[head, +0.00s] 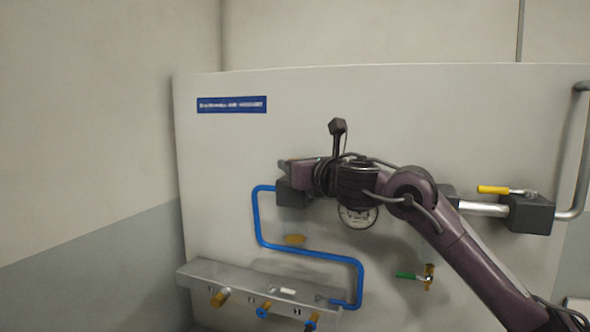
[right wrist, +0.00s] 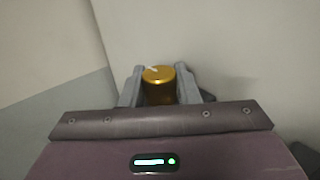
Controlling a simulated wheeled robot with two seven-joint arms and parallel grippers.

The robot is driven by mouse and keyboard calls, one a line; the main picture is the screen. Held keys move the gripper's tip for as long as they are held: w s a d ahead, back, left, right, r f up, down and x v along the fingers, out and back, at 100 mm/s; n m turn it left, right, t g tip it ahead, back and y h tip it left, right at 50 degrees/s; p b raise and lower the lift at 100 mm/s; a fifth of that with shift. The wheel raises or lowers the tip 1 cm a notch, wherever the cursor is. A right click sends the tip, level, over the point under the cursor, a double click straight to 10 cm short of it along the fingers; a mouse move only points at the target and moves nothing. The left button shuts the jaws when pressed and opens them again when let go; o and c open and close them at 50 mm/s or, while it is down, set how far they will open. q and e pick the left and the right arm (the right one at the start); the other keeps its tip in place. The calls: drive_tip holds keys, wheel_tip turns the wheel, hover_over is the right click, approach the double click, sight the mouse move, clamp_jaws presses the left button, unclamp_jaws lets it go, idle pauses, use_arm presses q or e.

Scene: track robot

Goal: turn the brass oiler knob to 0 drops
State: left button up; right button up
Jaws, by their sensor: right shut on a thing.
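The brass oiler knob (right wrist: 158,76) shows in the right wrist view as a short gold cylinder with a small white pointer mark on its top. My right gripper (right wrist: 159,88) is shut on it, one finger on each side. In the head view my right arm comes in from the lower right, and its gripper (head: 284,168) is at the dark block (head: 292,193) on the panel. There the gripper and arm hide the knob. I cannot read a drop scale in either view. My left gripper is not in view.
A blue pipe (head: 258,222) runs down from the dark block to a grey manifold (head: 240,280) with several valves. A gauge (head: 357,217) sits below my right arm. A yellow-handled valve (head: 493,189) and a green-handled valve (head: 405,275) are at the right.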

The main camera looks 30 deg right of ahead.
drive_tip(key=shift+n+y, duration=0.4)
drive_tip(key=shift+y, duration=0.3)
drive_tip(key=o, duration=0.9)
drive_tip(key=shift+o, duration=0.2)
drive_tip(key=shift+r, duration=0.1)
wheel_tip(320, 180, up, 20)
drive_tip(key=shift+p, duration=0.45)
